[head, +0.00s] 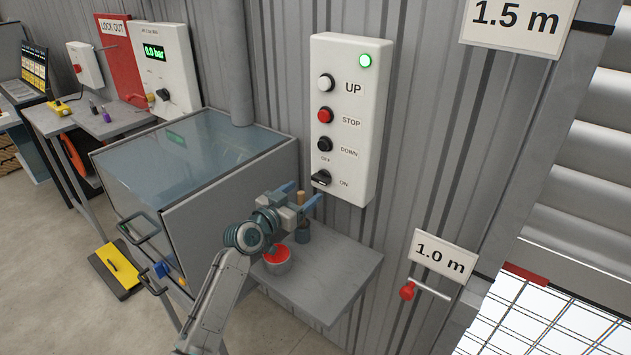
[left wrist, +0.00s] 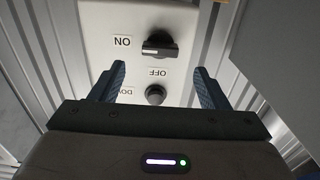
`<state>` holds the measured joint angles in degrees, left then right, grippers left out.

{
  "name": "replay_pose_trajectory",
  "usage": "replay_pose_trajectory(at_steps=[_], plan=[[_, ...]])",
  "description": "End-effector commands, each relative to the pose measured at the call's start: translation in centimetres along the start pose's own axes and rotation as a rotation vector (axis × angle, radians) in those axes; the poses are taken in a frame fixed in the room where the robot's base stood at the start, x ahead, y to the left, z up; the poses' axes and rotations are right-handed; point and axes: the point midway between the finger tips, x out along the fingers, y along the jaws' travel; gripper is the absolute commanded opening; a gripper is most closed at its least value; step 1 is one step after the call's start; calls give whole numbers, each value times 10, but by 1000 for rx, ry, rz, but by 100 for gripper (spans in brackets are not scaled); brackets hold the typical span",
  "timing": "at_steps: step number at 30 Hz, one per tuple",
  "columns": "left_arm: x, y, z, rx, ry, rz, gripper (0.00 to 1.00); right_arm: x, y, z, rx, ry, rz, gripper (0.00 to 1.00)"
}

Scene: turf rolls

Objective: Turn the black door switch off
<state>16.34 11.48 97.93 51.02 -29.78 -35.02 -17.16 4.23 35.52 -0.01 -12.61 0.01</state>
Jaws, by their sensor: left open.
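The black door switch (head: 321,179) is a rotary knob at the bottom of the white door panel (head: 350,120). Its handle lies about level, in line with the ON label at its right; the OFF label is above it. In the left wrist view the panel appears upside down and the black switch (left wrist: 160,43) lies beyond the fingertips. My left gripper (head: 299,194) is open and empty, just below and left of the switch, apart from it. Its two blue fingers (left wrist: 159,84) stand to either side of the switch's column in the wrist view. My right gripper is not in view.
The panel also carries UP (head: 326,83), STOP (head: 325,115) and DOWN (head: 324,145) buttons and a lit green lamp (head: 365,61). Below the gripper, a grey shelf (head: 335,275) holds a red-topped tin (head: 277,261). A glass-topped cabinet (head: 185,150) stands left.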

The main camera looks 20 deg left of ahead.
Motion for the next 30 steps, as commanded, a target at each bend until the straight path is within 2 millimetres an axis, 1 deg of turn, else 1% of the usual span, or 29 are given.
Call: replay_pose_trajectory(at_steps=[1, 3, 6, 9, 15, 22, 23, 24, 26, 27, 29, 30], plan=[[12, 1, -4, -5, 1, 1, 69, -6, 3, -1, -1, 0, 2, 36], [25, 0, -3, -4, 0, 1, 69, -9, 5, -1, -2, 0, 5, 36], [41, 1, -2, -4, -1, 1, 69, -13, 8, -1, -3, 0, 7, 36], [52, 0, -2, -2, -1, 0, 69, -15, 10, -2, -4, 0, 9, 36], [62, 1, 0, 0, -1, 1, 69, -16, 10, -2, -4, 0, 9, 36], [62, 1, 1, 0, -2, 1, 69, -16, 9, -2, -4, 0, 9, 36], [62, 1, 1, 0, -2, 1, 65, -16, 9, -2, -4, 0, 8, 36], [62, 0, 1, 0, -2, 1, 57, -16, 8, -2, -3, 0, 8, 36], [62, 0, 1, 0, -2, 1, 46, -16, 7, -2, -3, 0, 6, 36], [62, 0, 1, 0, -2, 1, 38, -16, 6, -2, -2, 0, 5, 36], [62, 0, 1, 0, -2, 1, 26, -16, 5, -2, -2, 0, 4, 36], [62, 0, 1, 0, -2, 1, 24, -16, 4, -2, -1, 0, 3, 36]])
